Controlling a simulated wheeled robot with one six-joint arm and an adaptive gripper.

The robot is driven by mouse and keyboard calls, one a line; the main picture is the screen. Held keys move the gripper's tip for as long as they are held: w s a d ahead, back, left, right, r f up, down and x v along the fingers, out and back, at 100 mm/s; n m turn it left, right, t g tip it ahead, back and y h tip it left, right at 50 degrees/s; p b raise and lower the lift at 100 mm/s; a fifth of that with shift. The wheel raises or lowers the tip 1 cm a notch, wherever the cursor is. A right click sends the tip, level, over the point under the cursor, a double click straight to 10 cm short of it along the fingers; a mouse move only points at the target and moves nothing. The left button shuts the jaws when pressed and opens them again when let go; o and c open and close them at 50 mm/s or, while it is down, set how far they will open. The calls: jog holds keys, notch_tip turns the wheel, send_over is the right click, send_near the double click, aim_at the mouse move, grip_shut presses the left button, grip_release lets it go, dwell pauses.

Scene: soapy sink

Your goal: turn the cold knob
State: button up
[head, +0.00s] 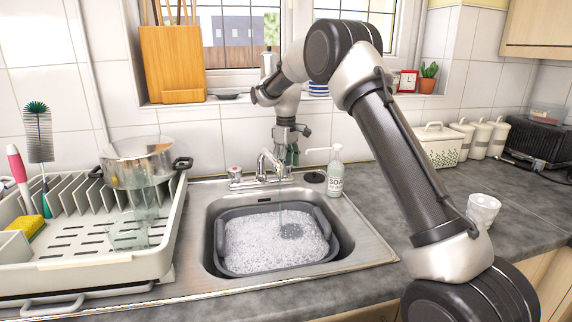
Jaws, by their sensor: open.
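The chrome tap (264,166) stands behind the sink, its spout reaching forward over the basin. Its left knob (235,172) has a red mark on top. The right knob, on the cold side, is mostly hidden by my gripper and the tap body. My gripper (292,156) points down just above that right side, with its fingers open. I cannot tell whether the fingers touch the knob. A thin stream of water (281,212) seems to fall from the spout into the sink.
A grey tub (329,252) of suds sits in the steel sink (366,246). A soap bottle (336,174) stands close to the right of my gripper. The dish rack (92,272) holds a pot (137,160) on the left. A white cup (483,211) stands on the right counter.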

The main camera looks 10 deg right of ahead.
notch_tip(320, 180, up, 12)
dwell(0.6)
